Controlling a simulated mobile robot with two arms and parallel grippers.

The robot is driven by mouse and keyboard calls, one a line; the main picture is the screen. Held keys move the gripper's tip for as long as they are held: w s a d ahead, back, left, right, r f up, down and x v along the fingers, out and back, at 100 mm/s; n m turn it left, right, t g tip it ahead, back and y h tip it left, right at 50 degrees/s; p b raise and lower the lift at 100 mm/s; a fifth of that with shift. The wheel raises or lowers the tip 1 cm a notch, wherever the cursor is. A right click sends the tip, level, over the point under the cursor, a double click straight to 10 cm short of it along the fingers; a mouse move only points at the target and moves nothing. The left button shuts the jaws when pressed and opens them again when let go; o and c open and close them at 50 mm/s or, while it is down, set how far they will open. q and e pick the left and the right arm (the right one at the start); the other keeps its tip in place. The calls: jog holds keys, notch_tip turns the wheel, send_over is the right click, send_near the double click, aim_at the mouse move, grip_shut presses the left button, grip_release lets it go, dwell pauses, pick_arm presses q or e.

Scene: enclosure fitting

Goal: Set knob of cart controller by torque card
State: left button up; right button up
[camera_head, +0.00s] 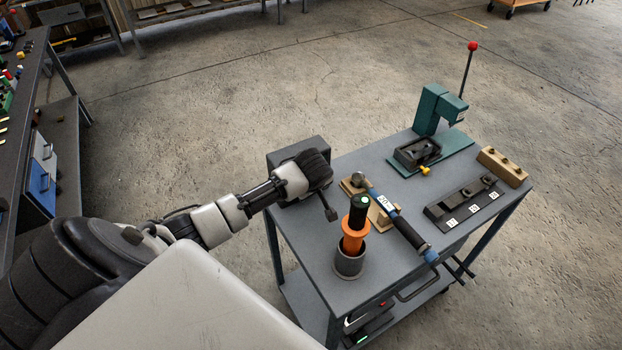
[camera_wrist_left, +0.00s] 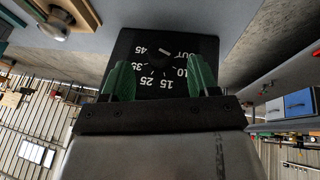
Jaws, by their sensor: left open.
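The cart controller (camera_head: 285,153) is a dark box at the cart's left edge, partly hidden behind my left gripper (camera_head: 313,168). In the left wrist view its black dial face (camera_wrist_left: 140,42) carries white marks, with 45, OUT, 10, 15, 25 and 35 legible, seen upside down. A white pointer line (camera_wrist_left: 164,51) shows on the dark knob, whose outline is hard to see. My left gripper's green fingers (camera_wrist_left: 160,82) are open, spread in front of the dial with nothing gripped. A white card (camera_head: 384,202) on the torque wrench seems to read 20. My right gripper is out of view.
The blue-handled torque wrench (camera_head: 410,234) lies on wooden supports. An orange and black tool (camera_head: 354,240) stands in a grey cup (camera_head: 349,265). A green press (camera_head: 432,112), a dark labelled rack (camera_head: 463,204) and a wooden block (camera_head: 503,165) occupy the cart's far side.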

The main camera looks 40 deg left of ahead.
pick_arm(q)
jog(key=x, duration=0.4)
jog(key=shift+w+a, duration=0.1)
jog(key=shift+w, duration=0.05)
jog(key=shift+f, duration=0.3)
jog(key=shift+w+a, duration=0.1)
jog(key=c, duration=0.9)
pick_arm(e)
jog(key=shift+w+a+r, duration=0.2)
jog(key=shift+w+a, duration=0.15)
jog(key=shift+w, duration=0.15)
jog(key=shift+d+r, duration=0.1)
